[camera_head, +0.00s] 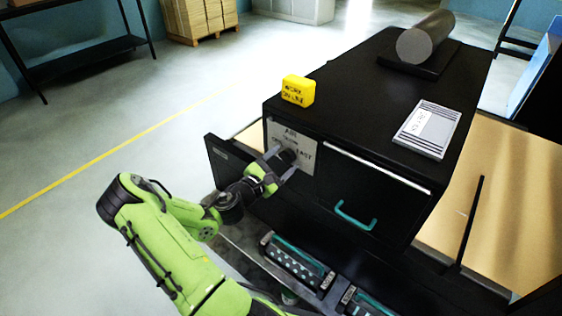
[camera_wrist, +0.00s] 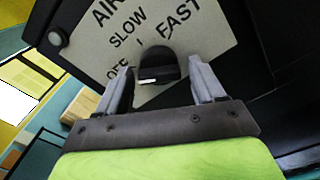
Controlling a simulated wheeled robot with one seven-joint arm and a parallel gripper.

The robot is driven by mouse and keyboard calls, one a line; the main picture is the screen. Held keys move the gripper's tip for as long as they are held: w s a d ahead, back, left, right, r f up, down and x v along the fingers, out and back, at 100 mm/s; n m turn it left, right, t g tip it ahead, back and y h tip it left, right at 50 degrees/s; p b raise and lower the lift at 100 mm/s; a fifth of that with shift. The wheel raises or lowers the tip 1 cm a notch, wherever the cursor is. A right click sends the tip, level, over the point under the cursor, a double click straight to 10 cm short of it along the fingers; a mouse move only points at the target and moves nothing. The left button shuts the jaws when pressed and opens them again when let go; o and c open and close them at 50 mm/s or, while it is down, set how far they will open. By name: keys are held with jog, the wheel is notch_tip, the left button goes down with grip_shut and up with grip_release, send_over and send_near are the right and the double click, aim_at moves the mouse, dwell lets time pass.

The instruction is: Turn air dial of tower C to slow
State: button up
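The black air dial (camera_head: 288,156) sits on a white plate (camera_head: 307,150) on the front of a black cabinet. In the wrist view the dial (camera_wrist: 160,64) is a round knob with a short white mark on its lower left side, the side nearer OFF. The plate (camera_wrist: 205,35) reads AIR, OFF, SLOW and FAST. My gripper (camera_head: 279,163) is at the plate. In the wrist view its fingers (camera_wrist: 161,68) stand apart, one on each side of the dial, with gaps showing. No tower letter is legible.
A yellow block (camera_head: 298,90), a printed white card (camera_head: 427,129) and a grey roll (camera_head: 425,38) are on the cabinet top. A teal handle (camera_head: 355,216) is right of the plate. Black units with teal handles (camera_head: 297,264) lie below. Open floor is on the left.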

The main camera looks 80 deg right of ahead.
jog(key=c, duration=0.9)
jog(key=shift+f+m+b, duration=0.1)
jog(key=shift+m+b, duration=0.25)
jog(key=shift+m, duration=0.05)
jog(key=shift+m+b, duration=5.15)
jog(key=shift+m, duration=0.35)
jog(key=o, duration=1.1)
